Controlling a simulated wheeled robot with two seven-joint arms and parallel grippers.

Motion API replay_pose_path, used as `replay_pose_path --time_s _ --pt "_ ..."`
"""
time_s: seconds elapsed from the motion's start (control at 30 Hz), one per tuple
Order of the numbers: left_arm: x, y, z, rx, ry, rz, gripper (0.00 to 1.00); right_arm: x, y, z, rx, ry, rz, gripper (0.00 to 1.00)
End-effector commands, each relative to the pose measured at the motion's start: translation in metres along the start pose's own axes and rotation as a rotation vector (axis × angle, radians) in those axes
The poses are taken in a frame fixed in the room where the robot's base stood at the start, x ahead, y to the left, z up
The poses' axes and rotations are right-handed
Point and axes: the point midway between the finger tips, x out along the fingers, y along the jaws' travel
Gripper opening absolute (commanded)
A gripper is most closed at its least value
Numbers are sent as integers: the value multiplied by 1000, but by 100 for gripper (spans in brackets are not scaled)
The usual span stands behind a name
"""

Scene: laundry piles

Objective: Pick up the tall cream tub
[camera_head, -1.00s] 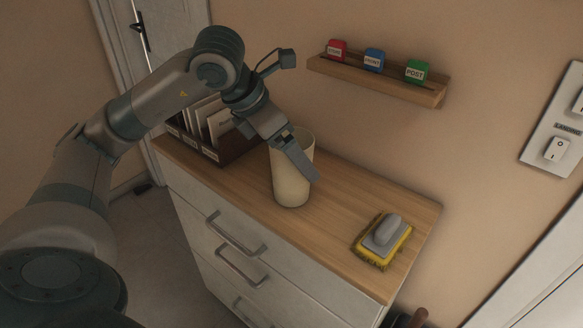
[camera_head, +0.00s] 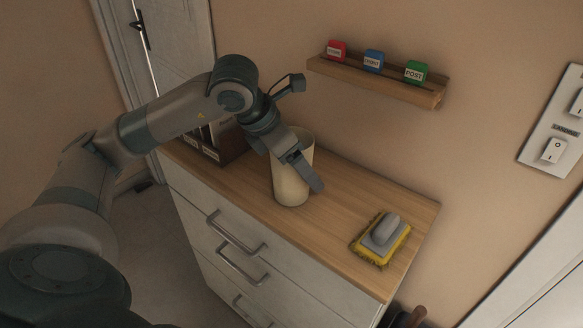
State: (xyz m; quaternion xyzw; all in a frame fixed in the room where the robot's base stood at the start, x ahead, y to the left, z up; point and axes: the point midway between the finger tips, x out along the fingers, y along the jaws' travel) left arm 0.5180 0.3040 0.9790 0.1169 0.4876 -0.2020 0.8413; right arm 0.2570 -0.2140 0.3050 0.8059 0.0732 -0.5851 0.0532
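The tall cream tub (camera_head: 289,185) stands upright on the wooden top of a chest of drawers, in the middle of the head view. My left gripper (camera_head: 312,182) is at the tub, pointing down, with one finger visible in front of the tub's right side. The other finger is not clearly seen, so I cannot tell how far apart the fingers are or whether they touch the tub. The gripper covers part of the tub's upper wall and rim. My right gripper is not in view.
A dark file holder (camera_head: 222,148) stands left of the tub, partly behind my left arm. A yellow and grey sponge-like block (camera_head: 383,238) lies at the right of the chest top (camera_head: 345,200). A wall shelf (camera_head: 378,80) above holds red, blue and green blocks.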

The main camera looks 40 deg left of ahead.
Motion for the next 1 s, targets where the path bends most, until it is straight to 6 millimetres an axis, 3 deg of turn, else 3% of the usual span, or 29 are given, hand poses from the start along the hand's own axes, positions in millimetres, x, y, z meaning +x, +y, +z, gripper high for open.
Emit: replay_pose_path --time_s 0.03,0.13,0.63,0.93,1.0 --pt "0 0 0 0 0 0 65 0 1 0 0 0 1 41" --pt "0 0 0 0 0 0 44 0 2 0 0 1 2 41" --pt "-7 0 5 0 -4 1 44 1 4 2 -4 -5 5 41" --pt "-37 0 23 0 -7 1 44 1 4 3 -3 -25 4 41" --pt "-43 -15 26 6 -7 -2 44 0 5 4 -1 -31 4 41"
